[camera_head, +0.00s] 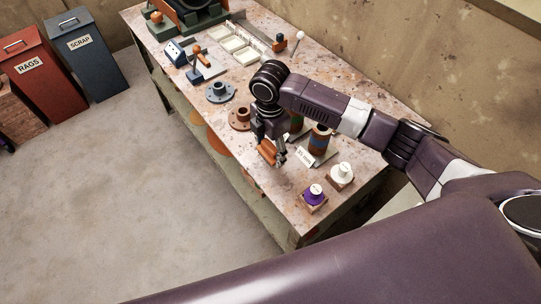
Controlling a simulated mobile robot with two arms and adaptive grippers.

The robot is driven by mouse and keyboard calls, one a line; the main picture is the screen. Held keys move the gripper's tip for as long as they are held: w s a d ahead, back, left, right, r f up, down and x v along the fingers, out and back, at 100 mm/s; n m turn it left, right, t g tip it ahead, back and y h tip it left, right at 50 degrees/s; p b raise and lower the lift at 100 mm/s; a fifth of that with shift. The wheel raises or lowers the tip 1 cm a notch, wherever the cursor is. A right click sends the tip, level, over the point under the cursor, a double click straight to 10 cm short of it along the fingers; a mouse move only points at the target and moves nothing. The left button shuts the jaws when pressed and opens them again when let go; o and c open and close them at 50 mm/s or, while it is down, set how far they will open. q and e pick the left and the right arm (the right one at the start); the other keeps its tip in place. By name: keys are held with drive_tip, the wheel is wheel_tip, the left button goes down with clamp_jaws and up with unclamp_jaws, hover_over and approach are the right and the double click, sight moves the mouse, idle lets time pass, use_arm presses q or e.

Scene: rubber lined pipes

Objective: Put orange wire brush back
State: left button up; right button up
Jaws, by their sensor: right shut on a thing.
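My right gripper (277,153) reaches in from the right and hangs near the front edge of the workbench (335,187). It is shut on an orange thing (266,152), which looks like the orange wire brush's handle. The bristles cannot be made out at this size. The gripper and wrist hide part of the bench behind them. My left gripper is not in view.
Near the gripper stand a brown flange (239,117), a brown and blue cylinder (319,139) on a labelled plate, a white-topped container (341,173) and a purple one (314,195). A grey flange (219,91) and white trays (233,43) lie farther back. Open floor lies left.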

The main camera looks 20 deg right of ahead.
sight(270, 145)
wheel_tip(270, 145, down, 4)
drive_tip(key=shift+s+r, duration=0.1)
drive_tip(key=shift+r, duration=0.05)
drive_tip(key=shift+f, duration=0.25)
drive_tip(key=shift+f, duration=0.1)
drive_tip(key=o, duration=1.1)
wheel_tip(270, 145, up, 11)
drive_tip(key=shift+r+b, duration=0.15)
drive_tip(key=shift+b, duration=0.45)
drive_tip(key=shift+r, duration=0.5)
